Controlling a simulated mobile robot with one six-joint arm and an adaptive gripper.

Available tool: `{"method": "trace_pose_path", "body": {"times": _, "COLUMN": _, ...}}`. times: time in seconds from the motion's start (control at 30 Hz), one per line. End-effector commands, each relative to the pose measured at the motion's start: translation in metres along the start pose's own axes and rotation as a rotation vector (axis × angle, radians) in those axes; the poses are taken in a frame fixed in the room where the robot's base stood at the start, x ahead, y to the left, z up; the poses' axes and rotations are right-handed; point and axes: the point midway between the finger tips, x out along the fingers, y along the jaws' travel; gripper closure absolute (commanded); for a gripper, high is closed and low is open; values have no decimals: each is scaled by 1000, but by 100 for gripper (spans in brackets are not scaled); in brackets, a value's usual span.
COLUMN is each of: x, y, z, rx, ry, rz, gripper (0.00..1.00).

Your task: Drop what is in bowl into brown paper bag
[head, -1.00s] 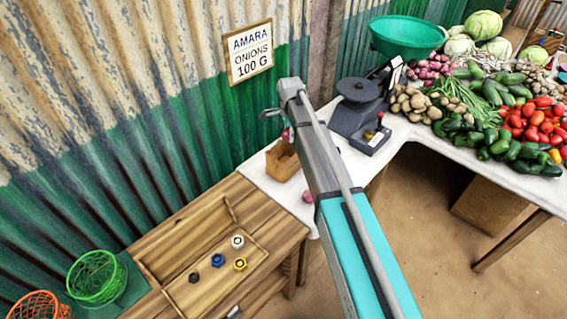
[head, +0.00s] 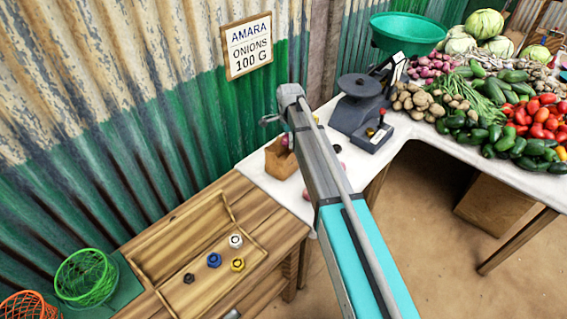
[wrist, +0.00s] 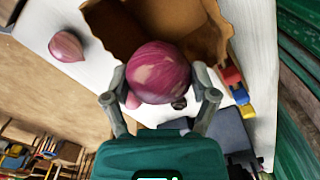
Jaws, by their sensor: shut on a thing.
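In the wrist view my gripper (wrist: 160,88) is shut on a red onion (wrist: 158,68), one finger on each side. The brown paper bag (wrist: 112,22) is open and lies just behind the onion there; part of its mouth is hidden by the onion. In the head view the bag (head: 279,163) stands on the white table, left of my arm, with the held onion (head: 287,140) at its top edge. I cannot tell whether the onion is inside the rim. The green bowl (head: 409,32) sits on the scale; no contents show in it.
A loose onion (wrist: 66,46) lies on the white table near the bag; it also shows beside my arm (head: 307,194). The dark scale (head: 362,112) stands right of my arm. Vegetables are heaped farther right. A wooden tray (head: 180,240) with several weights is at lower left.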

Motion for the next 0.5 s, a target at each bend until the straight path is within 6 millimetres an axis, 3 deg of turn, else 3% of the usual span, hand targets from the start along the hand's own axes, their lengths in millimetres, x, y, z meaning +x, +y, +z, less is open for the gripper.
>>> {"method": "trace_pose_path", "body": {"times": 0.13, "x": 10, "y": 0, "z": 0, "rx": 0, "ry": 0, "rz": 0, "gripper": 82}}
{"method": "trace_pose_path", "body": {"times": 0.5, "x": 12, "y": 0, "z": 1, "rx": -1, "ry": 0, "rz": 0, "gripper": 82}}
